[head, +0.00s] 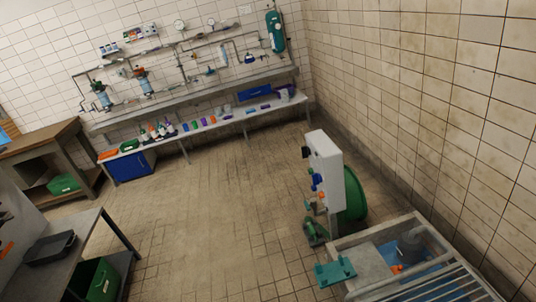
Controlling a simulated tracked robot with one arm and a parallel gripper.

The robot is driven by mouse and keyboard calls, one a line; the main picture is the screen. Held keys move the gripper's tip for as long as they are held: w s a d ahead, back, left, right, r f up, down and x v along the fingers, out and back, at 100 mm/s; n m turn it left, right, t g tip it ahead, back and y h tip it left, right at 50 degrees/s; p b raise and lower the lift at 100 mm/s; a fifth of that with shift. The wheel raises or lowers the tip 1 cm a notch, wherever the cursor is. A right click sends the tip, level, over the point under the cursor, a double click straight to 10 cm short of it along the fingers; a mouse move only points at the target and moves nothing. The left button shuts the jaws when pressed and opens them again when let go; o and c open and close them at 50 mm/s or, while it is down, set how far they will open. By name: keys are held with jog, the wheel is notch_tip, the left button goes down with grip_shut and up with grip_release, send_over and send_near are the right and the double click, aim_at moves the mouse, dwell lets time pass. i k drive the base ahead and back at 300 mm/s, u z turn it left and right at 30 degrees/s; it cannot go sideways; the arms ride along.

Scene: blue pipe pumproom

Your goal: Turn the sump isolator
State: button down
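A grey-white cabinet (327,165) stands upright on the floor right of centre. Small blue fittings (316,181) and an orange-red one sit on its left side; one of these may be the sump isolator, but they are too small to tell. An open pit with a pale rim (355,247) is at the lower right, with blue inside and a metal grating (425,290) over its near part. A teal bracket-like piece (335,272) sits at the pit's left corner. My gripper is not in view.
A long bench with bottles and a blue cabinet (131,166) runs along the back wall under pipework. A green round reel (354,197) is behind the grey-white cabinet. Tables with green crates (97,280) stand at left. The middle floor (205,220) is clear.

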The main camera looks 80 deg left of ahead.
aim_at(306, 150)
jog(key=u, duration=1.7)
jog(key=k, duration=0.6)
jog(key=u, duration=0.55)
jog(key=i, duration=2)
